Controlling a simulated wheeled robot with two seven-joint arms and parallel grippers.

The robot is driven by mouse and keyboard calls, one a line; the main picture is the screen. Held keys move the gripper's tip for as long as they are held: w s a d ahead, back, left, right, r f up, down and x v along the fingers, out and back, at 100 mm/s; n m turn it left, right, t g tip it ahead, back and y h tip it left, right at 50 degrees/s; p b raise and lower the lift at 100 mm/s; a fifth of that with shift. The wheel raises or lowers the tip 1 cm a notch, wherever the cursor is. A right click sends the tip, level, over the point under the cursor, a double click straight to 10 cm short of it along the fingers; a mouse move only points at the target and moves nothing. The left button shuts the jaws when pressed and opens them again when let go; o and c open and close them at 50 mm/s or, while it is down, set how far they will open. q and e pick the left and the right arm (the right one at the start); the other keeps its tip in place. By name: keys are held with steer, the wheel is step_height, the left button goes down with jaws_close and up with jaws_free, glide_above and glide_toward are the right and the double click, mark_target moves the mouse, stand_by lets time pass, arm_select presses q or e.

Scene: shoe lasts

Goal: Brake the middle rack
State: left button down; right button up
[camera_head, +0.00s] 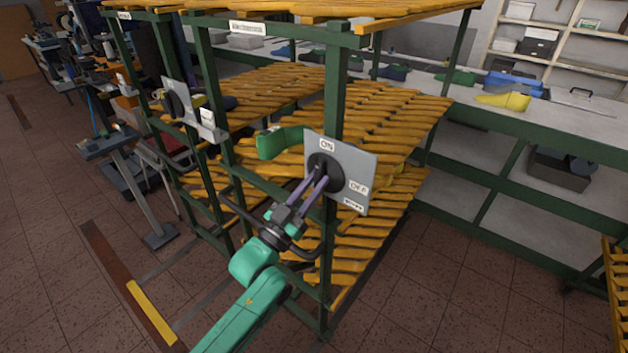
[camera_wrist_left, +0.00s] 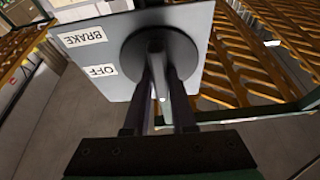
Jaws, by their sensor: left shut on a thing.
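A grey brake plate (camera_head: 355,168) is fixed to a green post of the rack with yellow slatted shelves (camera_head: 385,125). It carries the labels ON, OFF and a small one below. A round dark knob (camera_head: 337,180) sits on the plate. My left gripper (camera_head: 321,176) reaches the knob from the front, its two long fingers shut on the knob's handle. In the left wrist view the plate (camera_wrist_left: 105,22) shows upside-down BRAKE and OFF labels, with the fingers (camera_wrist_left: 160,75) on both sides of the handle at the knob (camera_wrist_left: 138,58). My right gripper is out of view.
Another rack with a similar grey plate (camera_head: 176,98) stands to the left. A green shoe last (camera_head: 281,142) lies on a shelf behind the plate. A long grey bench (camera_head: 560,125) with lasts runs behind.

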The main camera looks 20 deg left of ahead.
arm_select(q)
steer(key=shift+n+y, duration=0.4)
steer(key=shift+n, duration=0.2)
steer(key=c, duration=0.7)
jaws_free()
steer(key=shift+c, duration=0.2)
steer(key=b+v, duration=0.4)
steer(key=v, duration=1)
steer(key=shift+f+b, duration=0.3)
steer(key=shift+f, duration=0.05)
steer(key=shift+s, duration=0.15)
